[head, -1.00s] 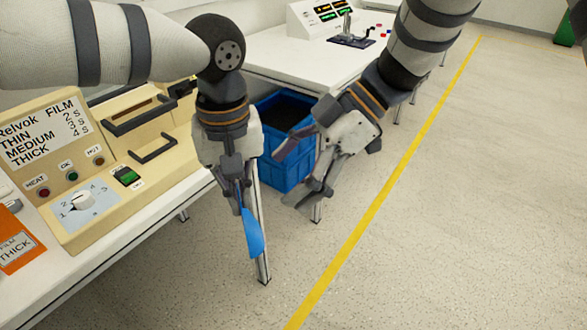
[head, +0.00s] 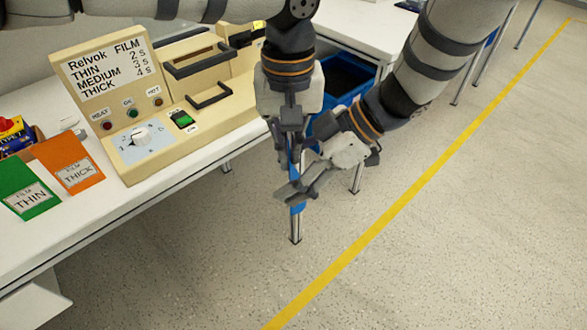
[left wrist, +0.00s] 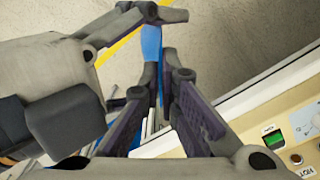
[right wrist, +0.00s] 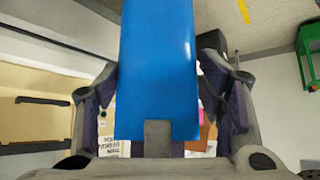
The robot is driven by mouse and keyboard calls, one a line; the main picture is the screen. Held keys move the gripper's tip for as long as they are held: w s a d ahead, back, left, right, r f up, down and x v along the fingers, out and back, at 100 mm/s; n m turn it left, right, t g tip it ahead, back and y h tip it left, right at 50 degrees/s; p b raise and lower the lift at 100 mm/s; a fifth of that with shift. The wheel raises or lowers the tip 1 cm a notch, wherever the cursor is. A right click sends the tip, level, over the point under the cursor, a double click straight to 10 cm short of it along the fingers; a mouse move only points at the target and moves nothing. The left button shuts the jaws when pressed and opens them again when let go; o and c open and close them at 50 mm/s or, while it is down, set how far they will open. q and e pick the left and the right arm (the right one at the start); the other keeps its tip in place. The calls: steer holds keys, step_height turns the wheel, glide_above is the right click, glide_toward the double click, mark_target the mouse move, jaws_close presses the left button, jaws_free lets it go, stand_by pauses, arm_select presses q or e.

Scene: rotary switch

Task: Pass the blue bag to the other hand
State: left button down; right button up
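The blue bag (head: 297,208) is a thin flat sheet, hanging from my left gripper (head: 291,146). That gripper points down and is shut on the bag's upper part; the bag also shows beyond its fingertips in the left wrist view (left wrist: 152,43). My right gripper (head: 300,182) reaches in from the right, just below the left one, and hides the bag's middle. In the right wrist view the bag (right wrist: 158,60) stands between my right gripper's spread fingers, with a gap on either side. A left fingertip (right wrist: 157,138) overlaps the bag there.
A beige film sealing machine (head: 130,100) with a dial stands on the white table (head: 150,200) at left. Green (head: 28,190) and orange (head: 70,163) film packs lie at the table's front left. A blue crate (head: 345,80) is behind the grippers. Open floor lies in front.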

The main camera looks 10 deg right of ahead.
steer(key=c, duration=0.4)
arm_select(q)
steer(key=c, duration=1.7)
jaws_free()
arm_select(e)
steer(key=shift+c, duration=0.5)
